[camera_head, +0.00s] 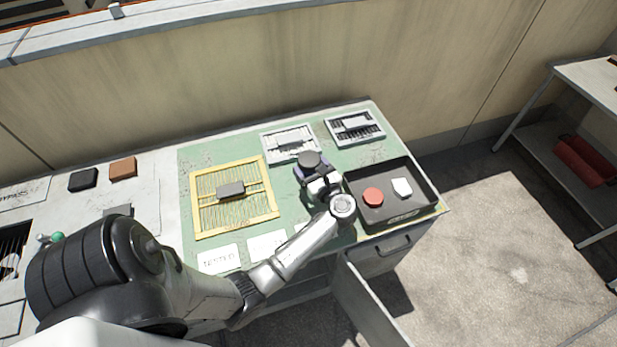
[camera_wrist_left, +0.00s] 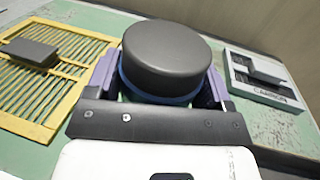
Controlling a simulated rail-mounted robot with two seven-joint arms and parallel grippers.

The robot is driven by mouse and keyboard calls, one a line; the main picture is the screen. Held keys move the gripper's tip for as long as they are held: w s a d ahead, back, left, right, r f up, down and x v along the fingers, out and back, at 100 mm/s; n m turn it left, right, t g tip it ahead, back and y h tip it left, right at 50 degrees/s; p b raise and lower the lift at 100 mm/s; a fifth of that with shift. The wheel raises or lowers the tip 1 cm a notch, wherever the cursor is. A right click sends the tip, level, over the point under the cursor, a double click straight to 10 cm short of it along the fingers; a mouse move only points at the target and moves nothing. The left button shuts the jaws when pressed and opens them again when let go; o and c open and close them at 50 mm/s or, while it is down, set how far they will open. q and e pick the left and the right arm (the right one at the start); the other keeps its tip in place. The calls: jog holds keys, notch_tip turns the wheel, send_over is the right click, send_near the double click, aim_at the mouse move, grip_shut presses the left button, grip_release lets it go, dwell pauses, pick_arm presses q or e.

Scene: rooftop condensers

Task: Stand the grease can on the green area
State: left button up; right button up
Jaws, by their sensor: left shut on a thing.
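The grease can is a round can with a dark grey lid (camera_head: 309,159) and a blue band below it. My left gripper (camera_head: 312,170) is shut on it, with a purple finger on each side. In the left wrist view the can's lid (camera_wrist_left: 166,55) fills the middle and looks upright; its base is hidden. The green area (camera_head: 226,152) is the painted top of the bench, and the can is over its right part. I cannot tell whether the can touches it. My right gripper is not in view.
A yellow slatted frame (camera_head: 199,210) with a dark block lies left of the can. Two pale framed units (camera_head: 270,153) (camera_head: 377,138) lie behind. A black tray (camera_head: 434,197) with a red disc (camera_head: 373,196) and a white piece (camera_head: 402,187) stands right. White labels (camera_head: 219,259) line the front.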

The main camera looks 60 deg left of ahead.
pick_arm(q)
jog(key=shift+f+b, duration=0.45)
jog(key=shift+f, duration=1.65)
jog(key=shift+w, duration=0.1)
jog(key=shift+f, duration=0.15)
jog(key=o, duration=1.1)
jog(key=shift+d, duration=0.2)
jog(key=d, duration=1.1)
jog(key=shift+w+d, duration=0.2)
jog(key=shift+d, duration=0.1)
